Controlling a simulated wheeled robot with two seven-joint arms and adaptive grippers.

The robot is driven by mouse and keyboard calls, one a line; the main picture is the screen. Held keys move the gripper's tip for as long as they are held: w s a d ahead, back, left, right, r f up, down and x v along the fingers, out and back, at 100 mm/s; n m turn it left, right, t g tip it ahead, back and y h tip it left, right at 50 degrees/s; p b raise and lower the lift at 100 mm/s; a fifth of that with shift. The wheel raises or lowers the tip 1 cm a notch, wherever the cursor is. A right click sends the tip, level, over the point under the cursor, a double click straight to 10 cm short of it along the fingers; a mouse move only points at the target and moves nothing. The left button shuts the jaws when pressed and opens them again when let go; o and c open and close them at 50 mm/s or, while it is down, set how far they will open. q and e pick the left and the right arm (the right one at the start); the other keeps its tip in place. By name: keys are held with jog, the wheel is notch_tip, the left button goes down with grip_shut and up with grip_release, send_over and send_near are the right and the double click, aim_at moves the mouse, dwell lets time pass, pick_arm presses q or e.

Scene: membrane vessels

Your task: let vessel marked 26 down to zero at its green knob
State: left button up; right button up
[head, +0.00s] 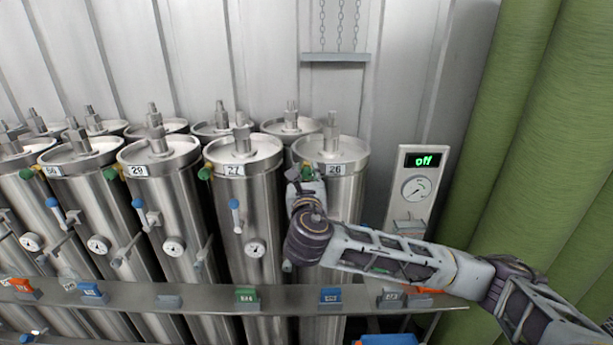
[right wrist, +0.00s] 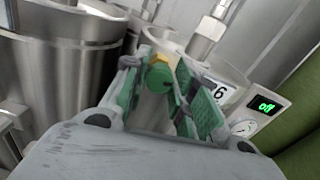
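The vessel marked 26 (head: 347,203) is a steel cylinder at the right end of the front row, its label (head: 335,169) just under the lid. My right gripper (head: 303,180) is at its upper left side, and my right arm crosses in front of its body, hiding its gauge. In the right wrist view the green knob (right wrist: 159,76), with a yellow part behind it, shows between the green-padded fingers (right wrist: 165,92). The fingers are open, with a gap visible around the knob. Whether they touch it I cannot tell. My left gripper is not in view.
The vessel marked 27 (head: 262,205) stands close on the left, with a blue-handled valve (head: 235,214). A wall panel (head: 407,208) on the right reads "off". A grey rail (head: 205,298) with coloured tags runs low in front. Green cylinders (head: 540,130) stand far right.

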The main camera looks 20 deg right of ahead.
jog(key=c, duration=0.4)
jog(key=shift+c, duration=0.2)
jog(key=shift+m, duration=0.4)
jog(key=m, duration=1)
jog(key=shift+f+b, duration=0.1)
jog(key=shift+b, duration=0.3)
jog(key=m, duration=0.5)
jog(key=shift+b, duration=0.35)
jog(key=m+b, duration=0.1)
jog(key=m, duration=0.3)
jog(key=shift+d+f+m, duration=0.1)
jog(key=shift+m, duration=0.2)
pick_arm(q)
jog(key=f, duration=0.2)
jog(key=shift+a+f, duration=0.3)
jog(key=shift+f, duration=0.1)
pick_arm(e)
jog(key=shift+m, duration=0.5)
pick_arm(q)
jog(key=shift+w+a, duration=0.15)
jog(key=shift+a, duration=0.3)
